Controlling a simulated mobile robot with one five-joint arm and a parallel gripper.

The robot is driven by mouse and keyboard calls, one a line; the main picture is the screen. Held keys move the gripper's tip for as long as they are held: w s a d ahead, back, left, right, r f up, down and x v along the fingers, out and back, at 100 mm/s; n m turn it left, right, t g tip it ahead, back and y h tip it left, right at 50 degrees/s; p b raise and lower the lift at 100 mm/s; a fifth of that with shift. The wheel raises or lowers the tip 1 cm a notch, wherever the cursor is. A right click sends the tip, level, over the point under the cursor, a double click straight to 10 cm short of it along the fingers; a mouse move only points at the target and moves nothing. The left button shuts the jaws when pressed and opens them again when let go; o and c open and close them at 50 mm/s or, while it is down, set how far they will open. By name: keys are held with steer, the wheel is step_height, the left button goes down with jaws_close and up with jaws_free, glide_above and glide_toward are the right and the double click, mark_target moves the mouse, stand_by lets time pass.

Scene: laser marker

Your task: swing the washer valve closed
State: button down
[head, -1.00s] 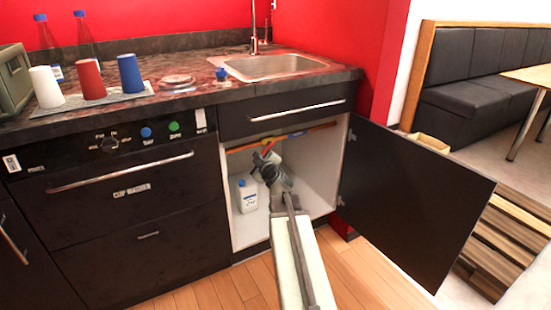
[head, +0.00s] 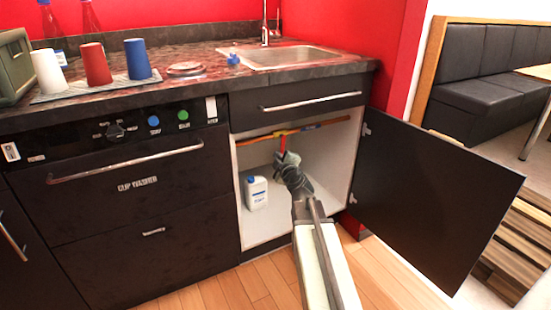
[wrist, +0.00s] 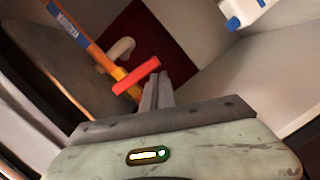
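The washer valve is a yellow body (head: 281,133) on an orange pipe inside the open sink cabinet. Its red handle (head: 283,143) points downward, roughly crosswise to the pipe. In the wrist view the red handle (wrist: 136,77) lies across the orange pipe (wrist: 85,45), which carries a blue label reading as washer. My gripper (head: 284,158) is inside the cabinet, just below the handle. In the wrist view the gripper's fingers (wrist: 158,80) are together, with their tips beside the handle's near end. No handle shows between them; I cannot tell whether they touch it.
A white bottle with a blue cap (head: 256,192) stands on the cabinet floor, left of my arm. The open cabinet door (head: 435,200) is on the right. The counter (head: 205,85) above holds cups and a sink (head: 280,57). A pale curved pipe (wrist: 120,50) lies behind the valve.

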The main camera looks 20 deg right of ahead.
steer(key=shift+d+f, duration=0.25)
steer(key=shift+d, duration=0.3)
stand_by(0.4)
steer(key=shift+s, duration=0.1)
